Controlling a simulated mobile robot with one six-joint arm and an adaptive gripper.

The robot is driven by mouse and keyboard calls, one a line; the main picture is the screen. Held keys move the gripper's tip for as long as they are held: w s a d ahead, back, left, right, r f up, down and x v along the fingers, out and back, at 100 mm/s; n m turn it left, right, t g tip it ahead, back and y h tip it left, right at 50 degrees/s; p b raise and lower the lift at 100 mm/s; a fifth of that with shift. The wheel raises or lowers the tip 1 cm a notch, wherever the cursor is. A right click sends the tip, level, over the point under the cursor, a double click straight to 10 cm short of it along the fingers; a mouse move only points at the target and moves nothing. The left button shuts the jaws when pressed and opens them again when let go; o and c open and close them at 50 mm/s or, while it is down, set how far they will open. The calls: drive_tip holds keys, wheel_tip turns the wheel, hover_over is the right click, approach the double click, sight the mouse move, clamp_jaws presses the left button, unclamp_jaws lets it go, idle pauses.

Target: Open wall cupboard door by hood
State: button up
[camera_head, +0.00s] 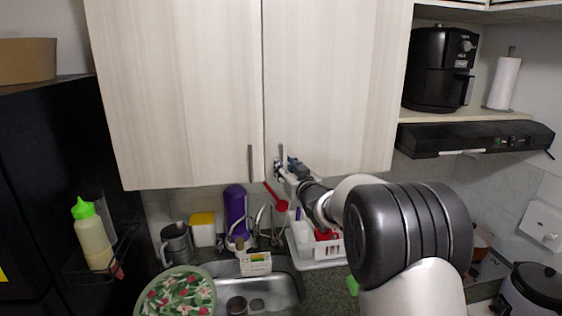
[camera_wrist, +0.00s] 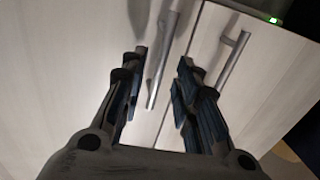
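The wall cupboard has two pale wood doors, both shut. The right door (camera_head: 335,85), on the hood side, carries a short upright metal handle (camera_head: 281,152) near its lower left corner. My gripper (camera_head: 283,167) is at that handle. In the wrist view my gripper (camera_wrist: 160,62) is open, with one dark finger on each side of a metal handle (camera_wrist: 162,60). I cannot tell whether either finger touches it. The left door (camera_head: 180,90) has its own handle (camera_head: 250,163), close across the seam; a second handle (camera_wrist: 232,62) shows in the wrist view.
The black hood (camera_head: 475,139) is right of the cupboard, under a shelf with an air fryer (camera_head: 438,68) and paper roll (camera_head: 503,80). Below are a sink (camera_head: 275,288), a white dish rack (camera_head: 318,246) and a purple bottle (camera_head: 236,212). A black fridge (camera_head: 35,170) stands left.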

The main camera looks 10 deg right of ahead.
drive_tip(key=shift+w+a, duration=0.2)
drive_tip(key=shift+w, duration=0.75)
drive_tip(key=shift+w+a, duration=0.15)
drive_tip(key=shift+w, duration=0.75)
clamp_jaws()
